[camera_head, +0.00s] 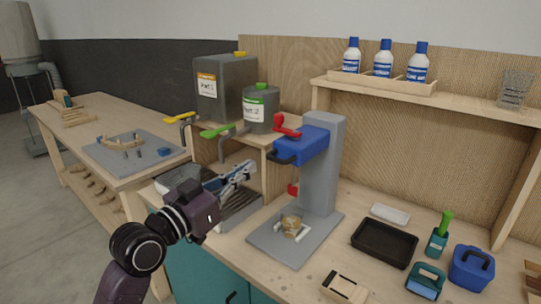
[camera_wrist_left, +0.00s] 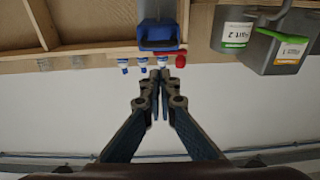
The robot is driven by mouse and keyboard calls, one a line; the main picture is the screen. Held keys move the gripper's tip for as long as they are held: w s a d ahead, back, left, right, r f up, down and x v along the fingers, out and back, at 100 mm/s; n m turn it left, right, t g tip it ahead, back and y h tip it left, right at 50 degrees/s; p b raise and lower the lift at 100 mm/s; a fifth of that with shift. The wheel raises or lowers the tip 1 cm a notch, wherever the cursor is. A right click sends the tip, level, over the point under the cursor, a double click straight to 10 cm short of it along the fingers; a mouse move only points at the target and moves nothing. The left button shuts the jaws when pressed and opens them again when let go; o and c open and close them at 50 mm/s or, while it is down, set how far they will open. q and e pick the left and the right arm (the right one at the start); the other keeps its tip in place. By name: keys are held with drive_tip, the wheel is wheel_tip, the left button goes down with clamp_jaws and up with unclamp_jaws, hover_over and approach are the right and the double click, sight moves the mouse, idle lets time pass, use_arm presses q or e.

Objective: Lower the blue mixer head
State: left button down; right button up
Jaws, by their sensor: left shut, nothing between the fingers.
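The blue mixer head (camera_head: 305,147) sits high on a grey column (camera_head: 323,175), with a red lever (camera_head: 287,124) on top and a black handle at its front. A small tan container (camera_head: 293,226) stands on the grey base plate (camera_head: 265,240) below, with clear space between. My left gripper (camera_head: 250,168) is shut and empty, left of the head and apart from it, slightly lower in the picture. In the left wrist view, the fingers (camera_wrist_left: 155,76) point toward the blue head (camera_wrist_left: 160,36), which appears just beyond the tips. My right gripper is not in view.
Grey containers labelled Part 1 (camera_head: 222,90) and Part 2 (camera_head: 261,112) stand behind on the left. A black tray (camera_head: 384,243), green-handled tool (camera_head: 440,235) and blue box (camera_head: 472,267) lie right of the mixer. Bottles (camera_head: 383,60) stand on the shelf above.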

use_arm(q)
drive_tip(key=shift+s+d+r+h, duration=0.15)
drive_tip(key=shift+r, duration=0.45)
drive_tip(key=shift+s+d+r+h, duration=0.1)
drive_tip(key=shift+s+r+h, duration=0.05)
drive_tip(key=shift+r, duration=0.45)
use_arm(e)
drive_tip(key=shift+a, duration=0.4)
use_arm(q)
drive_tip(key=shift+w, duration=0.1)
drive_tip(key=p, duration=0.4)
approach(298, 147)
drive_tip(key=w+r, duration=0.5)
drive_tip(key=f, duration=0.2)
drive_tip(key=s+f, duration=0.1)
drive_tip(key=f, duration=0.1)
drive_tip(key=shift+s+f, duration=0.1)
drive_tip(key=shift+f, duration=0.15)
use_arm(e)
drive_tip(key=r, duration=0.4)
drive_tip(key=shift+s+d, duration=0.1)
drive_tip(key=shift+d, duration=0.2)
use_arm(q)
drive_tip(key=shift+f, duration=0.1)
